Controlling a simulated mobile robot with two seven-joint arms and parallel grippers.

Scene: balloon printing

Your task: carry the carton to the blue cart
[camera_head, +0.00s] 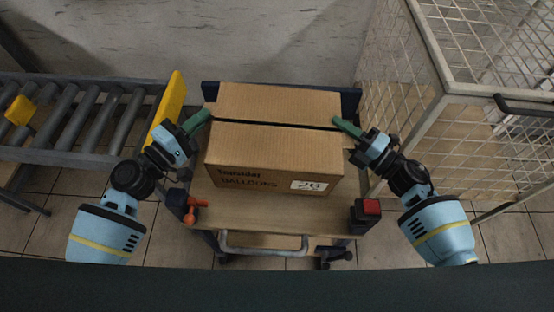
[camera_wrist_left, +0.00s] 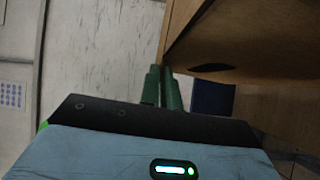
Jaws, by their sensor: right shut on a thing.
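The brown cardboard carton (camera_head: 270,155) sits upright on the wooden top of the cart (camera_head: 280,213), which has dark blue corner parts. Its top shows a dark gap between the flaps. Its front carries printed lettering and a white label with 26. My left gripper (camera_head: 207,115) is at the carton's upper left edge. In the left wrist view its green fingers (camera_wrist_left: 162,88) are close together at the carton's edge (camera_wrist_left: 240,45), shut on it. My right gripper (camera_head: 338,123) is shut on the carton's upper right edge. The fingertips are partly hidden by the carton.
A roller conveyor (camera_head: 75,120) with a yellow end plate (camera_head: 171,97) stands to the left. A wire mesh cage (camera_head: 415,130) stands close on the right. The cart has a grey handle (camera_head: 264,252) and a red button box (camera_head: 367,214). Tiled floor lies in front.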

